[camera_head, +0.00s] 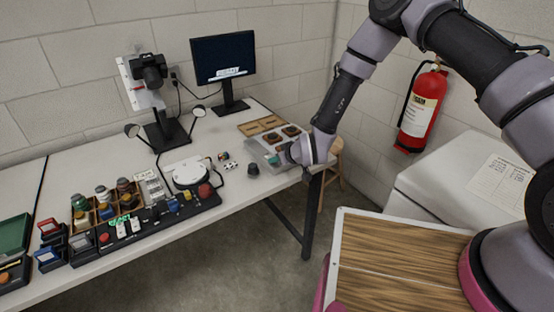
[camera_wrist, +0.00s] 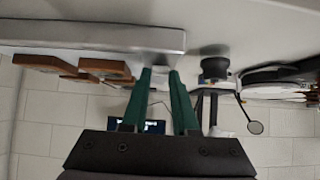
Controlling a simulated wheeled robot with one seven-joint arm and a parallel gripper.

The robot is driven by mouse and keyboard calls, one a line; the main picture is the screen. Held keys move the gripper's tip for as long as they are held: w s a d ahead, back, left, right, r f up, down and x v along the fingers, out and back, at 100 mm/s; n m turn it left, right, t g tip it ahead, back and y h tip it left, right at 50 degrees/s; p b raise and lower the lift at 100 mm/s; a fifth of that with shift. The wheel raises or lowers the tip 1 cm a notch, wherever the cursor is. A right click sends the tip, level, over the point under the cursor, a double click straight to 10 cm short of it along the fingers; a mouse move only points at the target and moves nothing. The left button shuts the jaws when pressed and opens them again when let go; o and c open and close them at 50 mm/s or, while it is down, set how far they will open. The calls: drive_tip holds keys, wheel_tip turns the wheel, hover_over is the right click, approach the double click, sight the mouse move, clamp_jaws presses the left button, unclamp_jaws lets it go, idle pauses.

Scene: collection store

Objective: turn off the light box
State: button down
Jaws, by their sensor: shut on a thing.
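The light box appears to be the low pale-grey box (camera_head: 257,151) at the right end of the table, with dark items on its top. Its grey side also shows across the upper left of the upside-down wrist view (camera_wrist: 60,36). My gripper (camera_head: 274,160) is at the box's near side, partly hidden by my wrist in the head view. In the wrist view, its green fingers (camera_wrist: 160,72) are close together at the box's edge, shut on a small part there. That part is mostly hidden between the fingertips. I cannot tell whether the box is lit.
A small black cylinder (camera_head: 253,169) stands on the table just left of my gripper. A monitor (camera_head: 223,60), a camera stand (camera_head: 165,135) and trays of small items fill the table farther left. A wood-topped surface (camera_head: 390,262) is at front right.

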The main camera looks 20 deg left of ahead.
drive_tip(key=c, duration=1)
unclamp_jaws()
drive_tip(key=shift+o, duration=0.2)
drive_tip(key=v, duration=1)
drive_tip(key=shift+s+d+r, duration=0.2)
drive_tip(key=shift+r, duration=0.1)
